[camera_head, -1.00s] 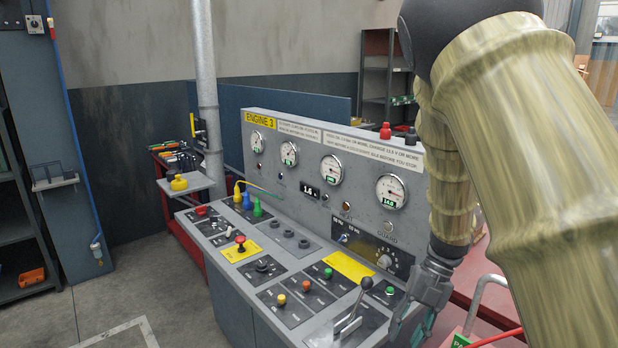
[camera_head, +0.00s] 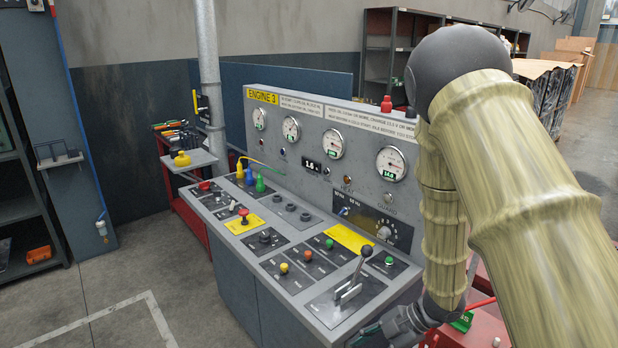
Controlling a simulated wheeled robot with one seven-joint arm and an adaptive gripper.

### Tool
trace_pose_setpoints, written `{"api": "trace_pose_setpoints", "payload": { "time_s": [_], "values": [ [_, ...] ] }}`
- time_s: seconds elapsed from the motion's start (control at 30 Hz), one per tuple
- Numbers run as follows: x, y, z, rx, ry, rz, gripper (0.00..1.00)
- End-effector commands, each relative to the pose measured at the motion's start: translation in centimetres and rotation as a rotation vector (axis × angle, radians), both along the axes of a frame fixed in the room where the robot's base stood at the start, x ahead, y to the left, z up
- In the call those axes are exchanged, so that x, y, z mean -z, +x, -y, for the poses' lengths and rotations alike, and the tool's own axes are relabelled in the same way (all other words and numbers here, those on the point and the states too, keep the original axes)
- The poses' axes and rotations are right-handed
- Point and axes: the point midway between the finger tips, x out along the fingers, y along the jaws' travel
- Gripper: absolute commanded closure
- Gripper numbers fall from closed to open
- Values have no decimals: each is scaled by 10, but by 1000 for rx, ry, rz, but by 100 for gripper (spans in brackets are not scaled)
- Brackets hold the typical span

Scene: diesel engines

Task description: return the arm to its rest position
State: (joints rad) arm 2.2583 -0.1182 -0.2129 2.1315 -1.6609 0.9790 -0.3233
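My arm, in a tan sleeve, fills the right side of the head view. My gripper (camera_head: 368,334) is low in the view, at the front right corner of the grey engine control panel (camera_head: 330,100). Its fingers are partly cut off by the bottom edge, so I cannot tell whether they are open or shut. No held object is visible. The black-knobbed lever (camera_head: 358,270) on the panel stands just above and left of the gripper, tilted, with a gap between them.
The panel carries gauges, a red mushroom button (camera_head: 243,215), and yellow, blue and green plugs. A red base (camera_head: 480,322) lies right of the panel, behind my arm. A shelf (camera_head: 400,50) stands at the back. The floor (camera_head: 150,270) at left is clear.

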Motion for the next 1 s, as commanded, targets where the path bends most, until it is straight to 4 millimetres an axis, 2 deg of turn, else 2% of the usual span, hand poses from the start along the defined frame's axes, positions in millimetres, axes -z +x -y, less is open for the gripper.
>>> {"api": "trace_pose_setpoints", "payload": {
  "time_s": [0.03, 0.17, 0.37, 0.57, 0.77, 0.9, 1.0],
  "values": [
    [19, -5, -2, 77, 9, -32, 63],
    [58, -14, -5, 294, 22, -112, 63],
    [118, -38, 2, 627, 13, -249, 63],
    [175, -79, 19, 961, -34, -397, 63],
    [226, -137, 41, 1294, -119, -543, 63],
    [255, -188, 59, 1525, -201, -638, 63],
    [270, -224, 70, 1676, -267, -696, 63]
  ]
}}
